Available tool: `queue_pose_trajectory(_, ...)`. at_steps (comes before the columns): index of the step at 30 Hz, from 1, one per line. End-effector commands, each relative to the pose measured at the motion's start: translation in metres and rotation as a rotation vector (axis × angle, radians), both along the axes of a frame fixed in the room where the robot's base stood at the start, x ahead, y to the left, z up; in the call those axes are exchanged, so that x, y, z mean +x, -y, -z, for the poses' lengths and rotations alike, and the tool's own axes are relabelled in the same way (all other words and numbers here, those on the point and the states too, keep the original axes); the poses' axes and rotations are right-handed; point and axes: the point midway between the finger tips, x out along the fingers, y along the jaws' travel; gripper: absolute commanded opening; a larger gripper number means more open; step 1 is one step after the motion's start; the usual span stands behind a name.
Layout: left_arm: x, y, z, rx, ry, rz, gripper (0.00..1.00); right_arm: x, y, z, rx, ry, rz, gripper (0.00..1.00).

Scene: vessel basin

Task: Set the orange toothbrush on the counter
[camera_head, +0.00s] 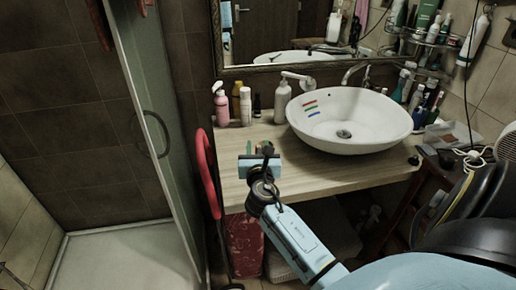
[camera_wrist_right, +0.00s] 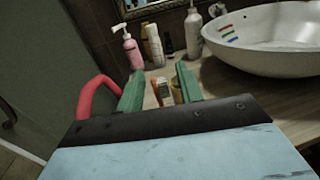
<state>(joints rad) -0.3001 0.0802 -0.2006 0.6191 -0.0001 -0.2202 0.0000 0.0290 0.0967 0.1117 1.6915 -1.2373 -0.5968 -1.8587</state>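My right gripper (camera_head: 262,150) is low over the front left of the wooden counter (camera_head: 345,179), left of the white basin. In the right wrist view its green fingers (camera_wrist_right: 160,92) stand apart. A small orange and white thing (camera_wrist_right: 163,91) and a yellowish thing (camera_wrist_right: 177,92) show between them. I cannot tell whether either is the orange toothbrush or whether they touch the fingers. Short red, green and blue strips (camera_head: 311,110) show on the basin's inner left wall; I cannot tell what they are. My left gripper is not in view.
The white basin (camera_head: 372,125) fills the counter's right part. A pink pump bottle (camera_head: 221,106), a white pump bottle (camera_head: 283,101) and other bottles stand behind my gripper. A red curved object (camera_head: 208,170) is at the counter's left end. The counter front before the basin is clear.

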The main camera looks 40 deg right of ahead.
Motion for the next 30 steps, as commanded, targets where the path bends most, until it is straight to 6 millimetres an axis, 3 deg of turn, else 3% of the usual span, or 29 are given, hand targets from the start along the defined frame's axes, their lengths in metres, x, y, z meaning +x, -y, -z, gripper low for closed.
queue_pose_trajectory(15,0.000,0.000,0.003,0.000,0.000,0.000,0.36,-0.078,-0.063,0.002,0.003,-0.002,-0.001,0.36)
queue_pose_trajectory(21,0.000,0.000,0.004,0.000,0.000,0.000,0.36,-0.092,-0.074,0.001,0.001,0.000,0.001,0.36)
queue_pose_trajectory(27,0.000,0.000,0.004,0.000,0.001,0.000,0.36,-0.093,-0.075,0.001,0.003,0.000,0.000,0.36)
queue_pose_trajectory(30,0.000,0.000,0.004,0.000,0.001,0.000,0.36,-0.091,-0.078,0.015,0.048,-0.007,-0.016,0.36)
